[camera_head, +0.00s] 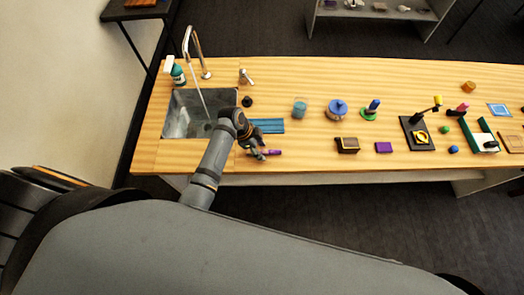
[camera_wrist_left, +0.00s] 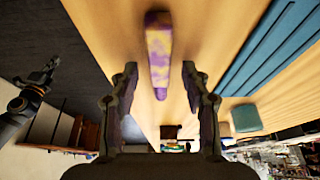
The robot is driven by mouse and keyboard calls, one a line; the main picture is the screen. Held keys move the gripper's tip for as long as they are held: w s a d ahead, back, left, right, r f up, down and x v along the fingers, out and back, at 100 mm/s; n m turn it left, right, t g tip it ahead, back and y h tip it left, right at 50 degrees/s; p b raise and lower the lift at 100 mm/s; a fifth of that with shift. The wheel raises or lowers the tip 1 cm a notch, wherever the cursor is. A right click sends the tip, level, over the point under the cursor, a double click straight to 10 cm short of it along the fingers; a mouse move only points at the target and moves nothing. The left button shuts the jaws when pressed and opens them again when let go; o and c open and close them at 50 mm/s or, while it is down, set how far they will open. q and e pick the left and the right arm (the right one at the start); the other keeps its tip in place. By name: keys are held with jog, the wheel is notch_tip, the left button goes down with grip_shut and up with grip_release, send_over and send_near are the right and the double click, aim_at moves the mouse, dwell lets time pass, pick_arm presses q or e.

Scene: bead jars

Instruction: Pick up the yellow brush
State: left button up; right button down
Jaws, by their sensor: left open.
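A slim purple object with yellow patches (camera_wrist_left: 159,50) lies on the wooden counter between the fingers in the left wrist view. Its purple end (camera_head: 273,152) shows beside my left gripper in the head view. It is the only brush-like thing near the gripper, but I cannot tell for sure that it is the yellow brush. My left gripper (camera_head: 257,152) is over the counter's front edge, right of the sink. In the left wrist view the left gripper's fingers (camera_wrist_left: 159,78) are wide apart, one on each side of the object, with gaps on both sides.
A blue ribbed mat (camera_head: 268,126) lies just behind the gripper. The sink (camera_head: 185,118) with a faucet is at the left. A brown box (camera_head: 347,145) and a purple block (camera_head: 384,147) are to the right along the front. Jars and small items stand farther right.

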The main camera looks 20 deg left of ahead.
pick_arm(q)
jog(key=shift+f, duration=0.2)
dwell(0.4)
grip_shut()
